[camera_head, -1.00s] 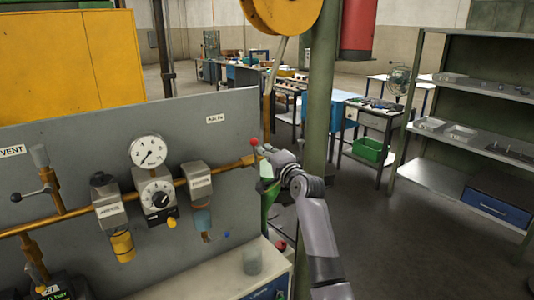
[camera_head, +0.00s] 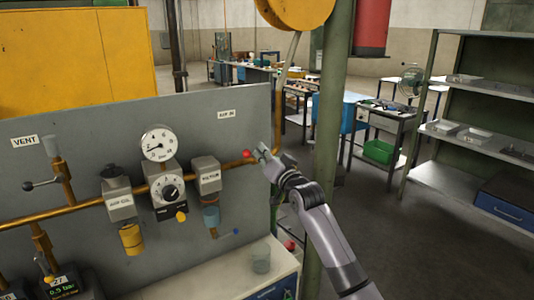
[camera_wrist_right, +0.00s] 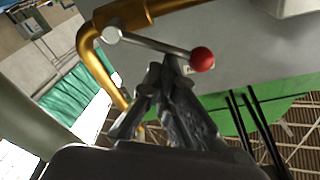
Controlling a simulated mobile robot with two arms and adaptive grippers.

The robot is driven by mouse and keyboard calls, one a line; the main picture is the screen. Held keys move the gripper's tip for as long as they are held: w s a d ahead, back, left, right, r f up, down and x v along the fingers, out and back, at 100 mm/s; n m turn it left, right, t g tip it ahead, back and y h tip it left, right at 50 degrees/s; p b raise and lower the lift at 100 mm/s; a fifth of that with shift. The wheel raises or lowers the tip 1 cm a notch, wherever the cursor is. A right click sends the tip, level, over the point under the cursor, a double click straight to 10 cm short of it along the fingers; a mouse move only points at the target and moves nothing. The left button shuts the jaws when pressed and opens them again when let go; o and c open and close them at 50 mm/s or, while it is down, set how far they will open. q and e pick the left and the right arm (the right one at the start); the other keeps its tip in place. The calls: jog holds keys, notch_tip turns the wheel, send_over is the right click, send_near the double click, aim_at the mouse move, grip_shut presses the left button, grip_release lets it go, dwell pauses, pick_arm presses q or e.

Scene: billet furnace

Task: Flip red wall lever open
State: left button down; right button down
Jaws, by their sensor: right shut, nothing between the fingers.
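The red-knobbed wall lever (camera_head: 246,154) is at the right end of the brass pipe, below the AIR IN label (camera_head: 226,114). Its knob sits close to the pipe's height in the head view. In the right wrist view its grey handle (camera_wrist_right: 155,45) runs from the pipe fitting to the red ball (camera_wrist_right: 202,59). My right gripper (camera_head: 259,152) is shut and empty, just right of the knob. In the wrist view its fingertips (camera_wrist_right: 168,70) are just below the handle near the ball; I cannot tell whether they touch. My left gripper is out of view.
The grey panel carries a round gauge (camera_head: 158,142), a regulator (camera_head: 167,190) and a black-knobbed VENT lever (camera_head: 45,184). A green post (camera_head: 332,110) stands right behind my right arm. A pale bench with a cup (camera_head: 261,260) is below. Open floor lies to the right.

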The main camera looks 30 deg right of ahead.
jog(key=shift+a+f+n+y+b, duration=0.15)
jog(key=shift+a+f+n+y, duration=0.2)
jog(key=shift+n, duration=0.9)
jog(key=shift+a+f+n+y+b, duration=0.1)
jog(key=shift+a+f+n, duration=0.3)
jog(key=shift+n, duration=0.9)
jog(key=shift+a+f+n+y+b, duration=0.15)
jog(key=shift+a+f+n+y, duration=0.2)
jog(key=shift+n, duration=0.9)
jog(key=shift+f, duration=0.1)
notch_tip(320, 180, up, 5)
jog(key=p, duration=0.4)
jog(key=s+f+b, duration=0.2)
jog(key=s+b, duration=0.2)
jog(key=s, duration=0.5)
jog(key=shift+f, duration=0.25)
